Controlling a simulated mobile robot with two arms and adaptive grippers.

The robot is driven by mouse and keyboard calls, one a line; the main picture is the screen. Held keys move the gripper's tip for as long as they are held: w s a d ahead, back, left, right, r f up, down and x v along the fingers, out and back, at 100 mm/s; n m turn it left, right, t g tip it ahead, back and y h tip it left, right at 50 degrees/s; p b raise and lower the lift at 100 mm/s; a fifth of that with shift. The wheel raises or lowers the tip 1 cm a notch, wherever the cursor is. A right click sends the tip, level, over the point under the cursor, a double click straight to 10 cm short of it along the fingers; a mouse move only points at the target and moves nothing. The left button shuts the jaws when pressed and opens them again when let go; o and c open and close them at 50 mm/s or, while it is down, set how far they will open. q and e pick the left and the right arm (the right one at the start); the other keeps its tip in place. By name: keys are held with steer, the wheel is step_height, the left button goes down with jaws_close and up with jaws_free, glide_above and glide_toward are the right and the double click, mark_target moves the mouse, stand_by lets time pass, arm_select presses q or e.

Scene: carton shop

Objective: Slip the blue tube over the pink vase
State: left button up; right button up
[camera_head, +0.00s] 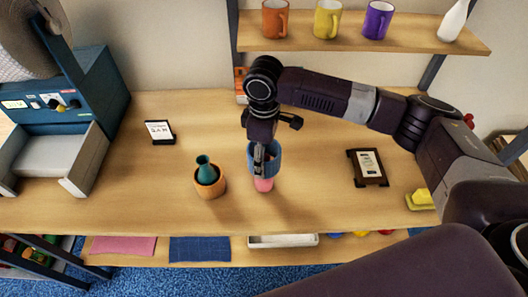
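The pink vase (264,185) stands on the wooden table, and only its lower part shows. The blue tube (274,160) is directly above that part and hides the rest of the vase. I cannot tell how far the tube is around the vase. My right gripper (259,162) comes down from above and is shut on the wall of the blue tube, one finger showing on its near side. My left gripper is not in view.
An orange pot with a teal vase (204,168) stands left of the tube. A small sign (159,132) is farther left, a dark-framed one (368,167) to the right. A blue machine (60,120) fills the left end. Mugs stand on the shelf (400,35) above.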

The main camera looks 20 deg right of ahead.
steer(key=shift+f+b, duration=1.5)
steer(key=shift+f, duration=3.95)
steer(key=o, duration=0.8)
